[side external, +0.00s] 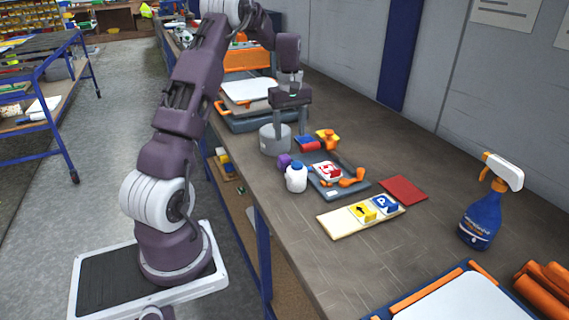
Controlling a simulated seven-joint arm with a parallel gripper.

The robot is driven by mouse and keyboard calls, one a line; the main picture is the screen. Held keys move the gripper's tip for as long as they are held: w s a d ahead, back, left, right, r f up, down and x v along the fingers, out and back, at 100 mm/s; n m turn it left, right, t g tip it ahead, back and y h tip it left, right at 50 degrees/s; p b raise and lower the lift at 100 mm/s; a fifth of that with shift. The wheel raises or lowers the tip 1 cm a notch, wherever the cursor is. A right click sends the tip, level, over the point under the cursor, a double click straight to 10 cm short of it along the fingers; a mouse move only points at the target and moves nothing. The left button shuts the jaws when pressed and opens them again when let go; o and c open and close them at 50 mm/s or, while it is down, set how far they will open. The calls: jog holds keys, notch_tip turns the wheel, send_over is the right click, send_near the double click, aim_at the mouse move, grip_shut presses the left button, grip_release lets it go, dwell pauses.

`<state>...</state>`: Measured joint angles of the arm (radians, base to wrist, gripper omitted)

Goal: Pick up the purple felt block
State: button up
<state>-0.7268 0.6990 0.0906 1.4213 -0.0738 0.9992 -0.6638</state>
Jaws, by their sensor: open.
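A small purple block (284,161) sits on the workbench, just behind and left of a white bottle with a blue cap (296,178). The bottle may hide part of it. My gripper (291,134) points downward above the bench, with its two fingers spread apart and nothing between them. In this view it is above the purple block and in front of or beside a grey round container (270,140). The exact gap between fingertips and block cannot be told from this one view.
A grey tray (325,190) with a red sign block and orange clamp lies right of the block. Red, blue and yellow pieces (308,143) lie behind. A cream board with sign tiles (335,219), a red sheet (403,190) and a spray bottle (484,215) are farther right.

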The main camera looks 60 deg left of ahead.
aim_at(284, 157)
jog(key=shift+n, duration=0.4)
jog(key=f, duration=0.1)
jog(key=a+f, duration=0.2)
jog(key=shift+s+a+f, duration=0.1)
jog(key=shift+s+f, duration=0.05)
jog(key=shift+s, duration=0.15)
notch_tip(284, 157, down, 6)
jog(key=shift+a+f, duration=0.1)
jog(key=shift+a, duration=0.05)
grip_shut()
